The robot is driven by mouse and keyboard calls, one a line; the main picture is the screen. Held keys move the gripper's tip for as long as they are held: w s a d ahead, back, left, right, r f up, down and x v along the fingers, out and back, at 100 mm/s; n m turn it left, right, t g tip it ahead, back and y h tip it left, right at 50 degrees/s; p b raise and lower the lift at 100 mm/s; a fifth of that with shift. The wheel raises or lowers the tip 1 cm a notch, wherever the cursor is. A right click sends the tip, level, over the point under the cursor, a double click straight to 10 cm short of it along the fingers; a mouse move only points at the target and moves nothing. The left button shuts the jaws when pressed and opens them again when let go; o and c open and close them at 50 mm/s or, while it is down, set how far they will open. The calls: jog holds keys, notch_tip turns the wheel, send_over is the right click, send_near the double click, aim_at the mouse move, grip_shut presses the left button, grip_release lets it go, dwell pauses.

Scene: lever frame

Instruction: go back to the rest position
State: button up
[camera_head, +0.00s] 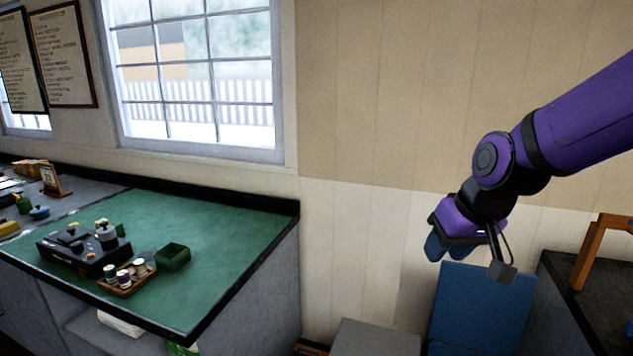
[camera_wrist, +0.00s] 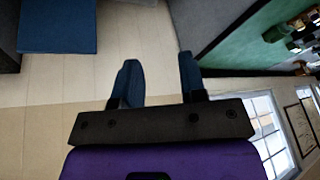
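My purple and black arm reaches in from the right in the head view. My gripper (camera_head: 445,250) hangs in the air in front of the pale panelled wall, above a blue block-like surface. In the wrist view my gripper (camera_wrist: 159,66) shows two blue fingers set apart, with nothing between them. It touches nothing that I can see.
A green-topped counter (camera_head: 235,228) with a black edge stands at the left. It holds a black box (camera_head: 85,252), a small green bin (camera_head: 173,257) and a wooden tray (camera_head: 128,284) of jars. An orange-brown frame (camera_head: 588,252) stands on a dark surface at the right.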

jog(key=s+d+r, duration=0.3)
jog(key=s, duration=0.2)
jog(key=s+d+r+m+h, duration=0.1)
jog(key=s+d+r, duration=0.2)
jog(key=s, duration=0.2)
jog(key=s+d+r+m+t+h, duration=0.1)
jog(key=s+d+r, duration=0.2)
jog(key=s, duration=0.3)
dwell(0.6)
